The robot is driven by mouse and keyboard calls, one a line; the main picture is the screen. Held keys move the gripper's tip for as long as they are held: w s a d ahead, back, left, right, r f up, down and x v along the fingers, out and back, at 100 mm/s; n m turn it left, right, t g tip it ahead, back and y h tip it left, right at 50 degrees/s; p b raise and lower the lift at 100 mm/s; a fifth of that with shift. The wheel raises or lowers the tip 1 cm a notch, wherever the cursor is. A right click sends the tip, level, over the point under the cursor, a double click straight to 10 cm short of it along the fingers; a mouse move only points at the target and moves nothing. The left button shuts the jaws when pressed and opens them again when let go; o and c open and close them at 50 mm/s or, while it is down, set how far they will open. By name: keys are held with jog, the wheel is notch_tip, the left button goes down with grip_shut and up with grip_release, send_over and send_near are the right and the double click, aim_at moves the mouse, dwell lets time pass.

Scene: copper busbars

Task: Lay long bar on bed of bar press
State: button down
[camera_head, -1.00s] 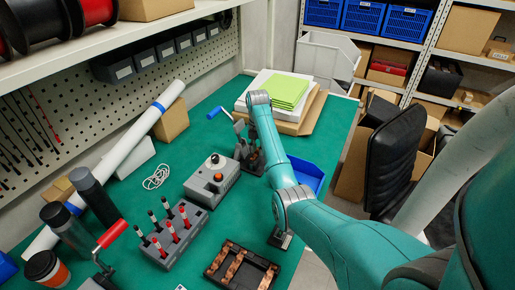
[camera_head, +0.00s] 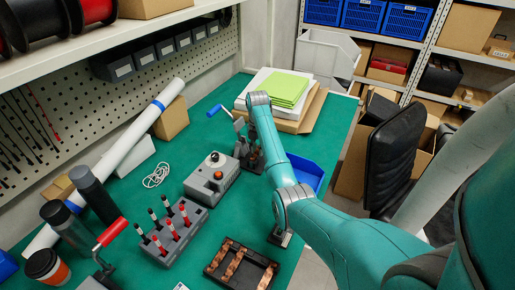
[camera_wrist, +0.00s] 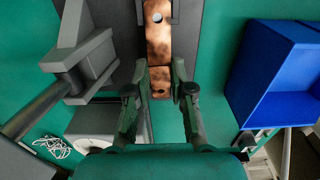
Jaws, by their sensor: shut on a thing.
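In the wrist view my gripper (camera_wrist: 161,78) is shut on a copper bar (camera_wrist: 159,83), with one finger on each side of its near end. The copper runs away from me to the top edge of the view and has a round hole. A cross line divides it, and I cannot tell whether it is one piece or two. Dark parts of the bar press (camera_wrist: 92,55) flank the copper. In the head view the press (camera_head: 240,150), with a blue-handled lever, stands on the green bench. There my arm largely hides the gripper and held bar; contact with the bed is unclear.
A dark tray with copper bars (camera_head: 213,268) lies at the front of the bench. A grey control box (camera_head: 205,188) and a rack of red and black tools (camera_head: 190,232) stand left of the press. A blue bin (camera_wrist: 285,75) is to the right.

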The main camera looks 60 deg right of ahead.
jog(key=c, duration=0.9)
grip_release()
jog(key=shift+c, duration=0.2)
jog(key=shift+r, duration=0.2)
jog(key=shift+r, duration=1.35)
